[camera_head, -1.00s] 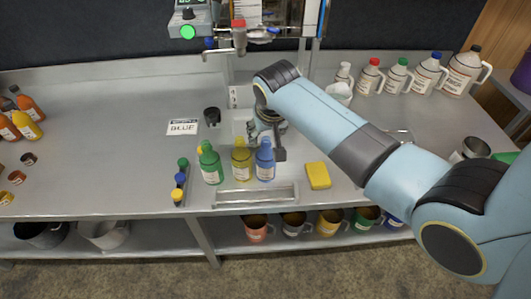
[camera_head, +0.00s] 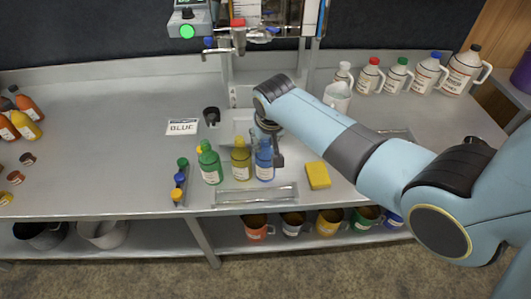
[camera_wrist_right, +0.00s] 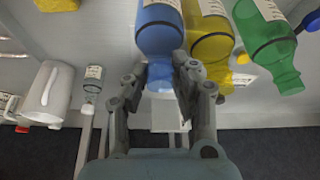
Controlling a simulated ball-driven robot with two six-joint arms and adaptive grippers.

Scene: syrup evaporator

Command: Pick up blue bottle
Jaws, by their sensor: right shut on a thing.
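The blue bottle (camera_head: 264,165) stands upright at the right end of a short row at the front of the bench. My right gripper (camera_head: 270,146) reaches down to its top, and the arm hides part of the hand. In the right wrist view, the fingers (camera_wrist_right: 162,75) are shut on the neck of the blue bottle (camera_wrist_right: 160,28), one finger on each side. I cannot tell any gap between the bottle and the bench. My left gripper is not in view.
A yellow bottle (camera_head: 241,163) stands close beside it, then a green bottle (camera_head: 210,166). A yellow sponge (camera_head: 318,176) lies to the right and a shallow tray (camera_head: 256,196) in front. A "BLUE" card (camera_head: 182,127) lies behind. Labelled jugs (camera_head: 398,77) line the back right.

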